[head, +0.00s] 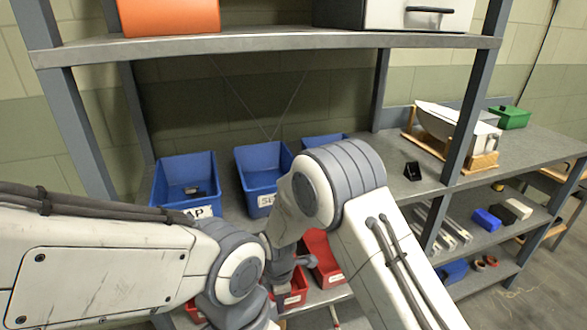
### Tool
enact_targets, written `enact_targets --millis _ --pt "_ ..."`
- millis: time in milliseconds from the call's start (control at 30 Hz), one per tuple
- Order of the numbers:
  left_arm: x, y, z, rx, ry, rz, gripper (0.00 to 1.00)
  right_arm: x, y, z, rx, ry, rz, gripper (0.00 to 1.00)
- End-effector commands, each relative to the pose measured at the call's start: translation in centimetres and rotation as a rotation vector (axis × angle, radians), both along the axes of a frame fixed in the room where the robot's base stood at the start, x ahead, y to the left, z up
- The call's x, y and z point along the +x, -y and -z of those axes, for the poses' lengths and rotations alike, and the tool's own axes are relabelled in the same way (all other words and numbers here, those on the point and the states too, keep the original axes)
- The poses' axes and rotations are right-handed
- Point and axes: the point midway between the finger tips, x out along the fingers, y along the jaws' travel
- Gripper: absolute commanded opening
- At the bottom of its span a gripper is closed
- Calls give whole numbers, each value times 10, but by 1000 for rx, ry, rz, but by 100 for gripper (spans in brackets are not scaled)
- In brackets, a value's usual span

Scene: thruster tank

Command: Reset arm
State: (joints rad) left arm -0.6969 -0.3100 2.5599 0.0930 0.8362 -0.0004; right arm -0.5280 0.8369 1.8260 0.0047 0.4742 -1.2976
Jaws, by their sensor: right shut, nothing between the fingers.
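My right arm (387,262) comes in from the lower right, bends at a grey and white elbow (340,182) and points down in front of the shelf. My right gripper (286,270) is small and partly hidden near the red bins, shut with nothing seen in it. My left arm (100,262) comes in from the left and bends down at a grey joint (236,270) close beside the right arm. The left gripper is out of view.
Blue bins (172,178) stand on the middle shelf, with red bins (328,262) below. An orange box (168,17) sits on the top shelf (270,42). At right, a bench (535,150) holds a white hull-like part (440,122) and a green bin (510,117).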

Motion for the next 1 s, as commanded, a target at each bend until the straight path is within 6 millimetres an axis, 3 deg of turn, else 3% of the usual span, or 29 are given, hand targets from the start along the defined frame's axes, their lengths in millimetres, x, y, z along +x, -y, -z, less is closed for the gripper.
enact_targets --millis 267,467,567,700,800,1000 --pt "0 0 -6 0 0 0 50 -18 0 -49 10 3 136 0" --pt "0 0 -12 0 0 0 50 -45 4 -103 23 4 304 0" --pt "0 0 -17 0 0 0 50 -68 9 -139 33 3 423 0" --pt "0 0 -25 0 0 0 50 -116 24 -193 51 -7 647 0" --pt "0 0 -31 0 0 0 50 -153 39 -223 61 -19 809 0" --pt "0 0 -38 0 0 0 50 -211 68 -252 74 -45 1067 0"
